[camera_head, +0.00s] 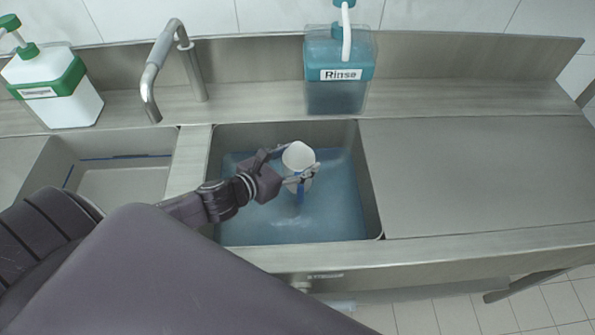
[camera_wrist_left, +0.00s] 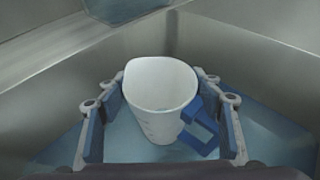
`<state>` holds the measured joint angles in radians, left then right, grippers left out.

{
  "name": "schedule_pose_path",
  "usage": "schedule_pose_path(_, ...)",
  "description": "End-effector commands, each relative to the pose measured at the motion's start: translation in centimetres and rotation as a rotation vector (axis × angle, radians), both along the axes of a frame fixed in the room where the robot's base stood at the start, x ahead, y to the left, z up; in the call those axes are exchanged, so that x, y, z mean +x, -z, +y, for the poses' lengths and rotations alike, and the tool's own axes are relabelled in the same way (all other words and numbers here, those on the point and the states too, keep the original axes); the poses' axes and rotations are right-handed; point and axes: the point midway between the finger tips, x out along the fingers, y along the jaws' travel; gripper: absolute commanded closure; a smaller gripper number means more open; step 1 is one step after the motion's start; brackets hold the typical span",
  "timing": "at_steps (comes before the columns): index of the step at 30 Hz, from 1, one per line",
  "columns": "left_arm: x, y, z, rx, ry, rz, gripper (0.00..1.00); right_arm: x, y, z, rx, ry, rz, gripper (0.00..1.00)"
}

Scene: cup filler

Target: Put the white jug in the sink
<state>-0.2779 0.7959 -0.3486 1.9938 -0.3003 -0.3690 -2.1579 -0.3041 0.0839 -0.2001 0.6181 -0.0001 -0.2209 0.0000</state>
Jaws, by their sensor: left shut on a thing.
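The white jug (camera_head: 298,155) is within the outline of the sink basin (camera_head: 368,190) that holds blue water, near its middle. In the left wrist view the jug (camera_wrist_left: 158,112) stands roughly upright, open mouth up, with a blue handle at its right. My left gripper (camera_head: 300,172) is shut on the jug, with one finger at each side; the blue finger pads show in the left wrist view (camera_wrist_left: 162,125). I cannot tell whether the jug touches the water or the basin floor. My right gripper is not in view.
A teal container labelled "Rinse" (camera_head: 338,95) stands behind the basin. A faucet (camera_head: 190,68) and a white-green pump bottle (camera_head: 62,100) stand at the left. A second, empty-looking basin (camera_head: 120,182) lies left. The right counter (camera_head: 470,175) is clear.

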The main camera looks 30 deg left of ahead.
Motion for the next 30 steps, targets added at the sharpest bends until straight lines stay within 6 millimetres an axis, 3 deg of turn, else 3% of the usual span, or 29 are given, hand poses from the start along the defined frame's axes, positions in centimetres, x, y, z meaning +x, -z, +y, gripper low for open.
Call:
schedule_pose_path(12,0.0,5.0,0.0,-0.002,-0.002,0.002,0.72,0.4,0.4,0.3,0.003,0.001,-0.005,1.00)
schedule_pose_path(26,0.0,6.0,0.0,0.000,0.001,-0.001,0.72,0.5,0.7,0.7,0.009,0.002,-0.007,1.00)
schedule_pose_path(27,0.0,5.9,0.0,0.002,0.001,-0.001,0.37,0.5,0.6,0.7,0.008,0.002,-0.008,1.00)
schedule_pose_path(30,0.0,5.9,0.0,0.001,0.001,0.000,0.26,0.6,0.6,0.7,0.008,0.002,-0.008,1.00)
